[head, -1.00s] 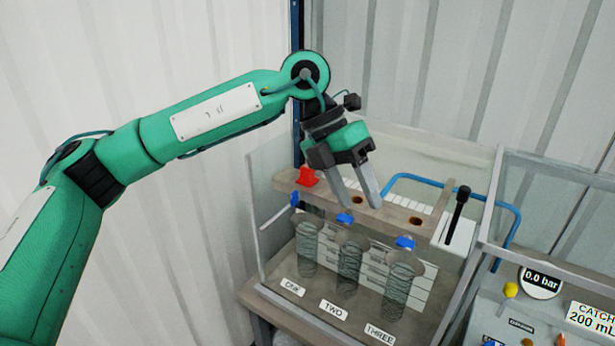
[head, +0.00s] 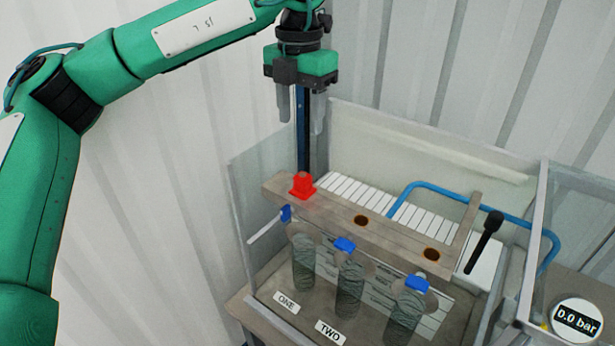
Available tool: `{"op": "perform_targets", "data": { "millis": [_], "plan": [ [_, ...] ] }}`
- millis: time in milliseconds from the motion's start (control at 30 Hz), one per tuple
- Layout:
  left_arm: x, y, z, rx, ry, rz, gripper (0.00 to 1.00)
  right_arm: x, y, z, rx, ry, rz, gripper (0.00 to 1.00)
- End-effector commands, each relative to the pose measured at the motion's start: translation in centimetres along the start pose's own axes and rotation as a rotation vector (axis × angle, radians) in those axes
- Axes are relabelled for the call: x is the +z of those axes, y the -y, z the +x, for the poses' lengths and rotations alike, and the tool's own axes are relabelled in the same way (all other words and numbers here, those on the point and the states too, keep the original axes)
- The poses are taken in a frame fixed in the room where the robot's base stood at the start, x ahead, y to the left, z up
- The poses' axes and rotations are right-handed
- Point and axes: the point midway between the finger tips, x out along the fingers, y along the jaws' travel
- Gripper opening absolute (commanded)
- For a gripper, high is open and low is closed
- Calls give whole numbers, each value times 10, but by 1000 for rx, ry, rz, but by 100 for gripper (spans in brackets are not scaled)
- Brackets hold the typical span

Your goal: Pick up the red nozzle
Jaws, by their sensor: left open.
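The red nozzle (head: 302,186) stands upright at the left end of a wooden rack (head: 335,207), inside a clear-walled enclosure. Two dark round holes in the rack to its right are empty. My left gripper (head: 301,112) is above and behind the nozzle in the picture, with its fingers pointing down, apart and empty. It does not touch the nozzle. My right gripper is not in view.
Clear panels (head: 262,165) surround the rack. Several coiled cylinders with blue tops (head: 345,244) stand in front, by labels ONE and TWO. A black-handled lever (head: 485,240) and blue pipe (head: 525,222) are at right, near a 0.0 bar gauge (head: 577,320).

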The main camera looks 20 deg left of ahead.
Motion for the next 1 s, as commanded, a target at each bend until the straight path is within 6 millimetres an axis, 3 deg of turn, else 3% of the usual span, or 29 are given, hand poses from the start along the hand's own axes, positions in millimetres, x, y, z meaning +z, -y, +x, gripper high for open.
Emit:
{"op": "perform_targets", "data": {
  "millis": [200, 300, 533, 700, 1000],
  "plan": [
    [-1, 0, 42, -1, -3, 2, 51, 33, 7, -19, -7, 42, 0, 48],
    [0, 0, 58, -2, -3, 1, 51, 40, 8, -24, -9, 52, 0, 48],
    [0, 1, 73, -2, -1, 2, 51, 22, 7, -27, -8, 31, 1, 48],
    [2, 3, 87, -2, -3, 2, 51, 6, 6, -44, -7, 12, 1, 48],
    [3, 3, 121, -2, -1, 2, 51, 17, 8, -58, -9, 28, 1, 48]
  ]
}}
